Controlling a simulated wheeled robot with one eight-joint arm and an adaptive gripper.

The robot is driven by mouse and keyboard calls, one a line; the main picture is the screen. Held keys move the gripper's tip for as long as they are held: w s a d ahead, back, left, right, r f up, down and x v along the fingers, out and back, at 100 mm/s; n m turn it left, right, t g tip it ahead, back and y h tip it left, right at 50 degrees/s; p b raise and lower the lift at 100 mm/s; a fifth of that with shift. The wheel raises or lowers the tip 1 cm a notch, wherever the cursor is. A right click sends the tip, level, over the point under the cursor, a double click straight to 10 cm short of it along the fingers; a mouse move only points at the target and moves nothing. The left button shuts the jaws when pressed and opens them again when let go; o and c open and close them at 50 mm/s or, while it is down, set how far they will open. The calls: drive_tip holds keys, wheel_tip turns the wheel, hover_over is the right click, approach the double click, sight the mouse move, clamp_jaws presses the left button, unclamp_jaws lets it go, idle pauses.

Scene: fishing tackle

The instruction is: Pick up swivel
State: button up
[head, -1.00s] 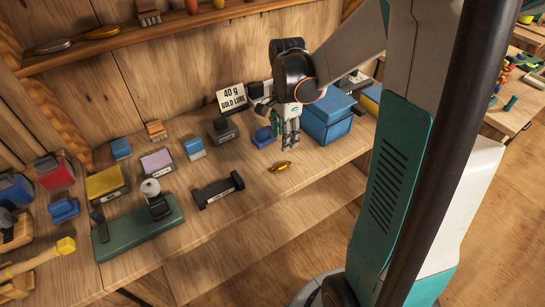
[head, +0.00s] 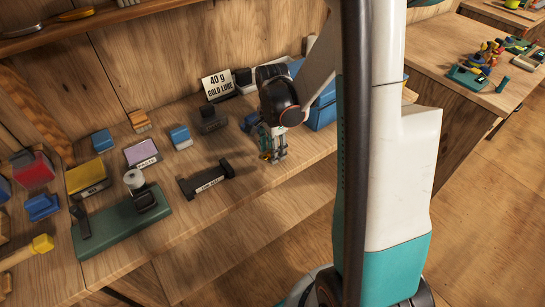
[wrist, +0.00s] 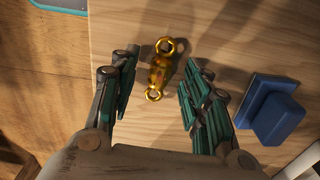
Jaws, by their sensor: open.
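The swivel (wrist: 159,70) is a small gold piece with a ring at each end. In the wrist view it lies on the wooden bench top, between the two fingers of my gripper (wrist: 158,88), a little beyond the middle of the gap. My gripper is open, with a finger on each side of the swivel and space between. In the head view my gripper (head: 272,155) points down at the bench, and a bit of the gold swivel (head: 266,156) shows beside the fingers, the rest hidden.
A blue block (wrist: 275,112) lies right of my gripper in the wrist view. A black labelled holder (head: 206,180) and a green-based device (head: 120,222) stand to the left. The bench's front edge is close.

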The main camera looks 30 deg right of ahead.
drive_tip(key=shift+f, duration=0.1)
drive_tip(key=shift+c, duration=0.5)
clamp_jaws()
